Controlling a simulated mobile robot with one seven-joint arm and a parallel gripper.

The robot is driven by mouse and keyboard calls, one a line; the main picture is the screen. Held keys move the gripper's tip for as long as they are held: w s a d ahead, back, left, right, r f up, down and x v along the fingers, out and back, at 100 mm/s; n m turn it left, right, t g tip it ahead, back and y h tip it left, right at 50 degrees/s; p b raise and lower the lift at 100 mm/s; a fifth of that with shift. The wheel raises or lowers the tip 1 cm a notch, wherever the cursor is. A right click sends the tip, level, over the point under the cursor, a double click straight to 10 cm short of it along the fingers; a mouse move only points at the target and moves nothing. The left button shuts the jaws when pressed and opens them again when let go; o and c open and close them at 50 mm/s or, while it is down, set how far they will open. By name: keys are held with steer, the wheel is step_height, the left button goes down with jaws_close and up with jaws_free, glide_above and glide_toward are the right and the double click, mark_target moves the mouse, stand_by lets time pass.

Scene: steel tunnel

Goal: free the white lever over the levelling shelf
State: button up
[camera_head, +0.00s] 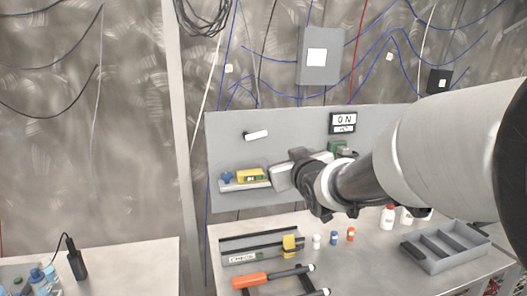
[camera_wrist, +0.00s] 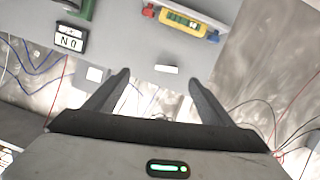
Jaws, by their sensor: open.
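The white lever (camera_head: 257,134) is a short bar, slightly tilted, on the grey panel above the levelling shelf. In the wrist view the lever (camera_wrist: 166,69) shows between my fingertips in the picture, with no contact visible. The levelling shelf (camera_head: 232,187) is a small ledge carrying a yellow spirit level (camera_head: 250,175) and a blue knob (camera_head: 226,177). In the wrist view, which is turned upside down, the yellow level (camera_wrist: 181,20) is at the top. My gripper (camera_wrist: 160,78) is open and empty. In the head view my wrist hides its fingers and part of the panel.
An ON sign (camera_head: 343,120) and a green part (camera_head: 338,146) are on the panel, right of the lever. Wires hang on the wall behind.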

steer(key=w+a+t+y, duration=0.1)
steer(key=w+a+y, duration=0.1)
steer(key=w, duration=0.1)
steer(key=n+p, duration=0.1)
steer(key=p, duration=0.1)
glide_toward(257, 137)
steer(key=x, duration=0.8)
steer(key=shift+w+a+r, duration=0.2)
steer(key=shift+r, duration=0.15)
steer(key=c, duration=1)
steer(key=shift+d+f+m+b, duration=0.1)
steer(key=shift+f+m+b, duration=0.2)
steer(key=shift+b, duration=0.55)
steer(key=shift+m+b, duration=0.85)
steer(key=shift+m, duration=0.15)
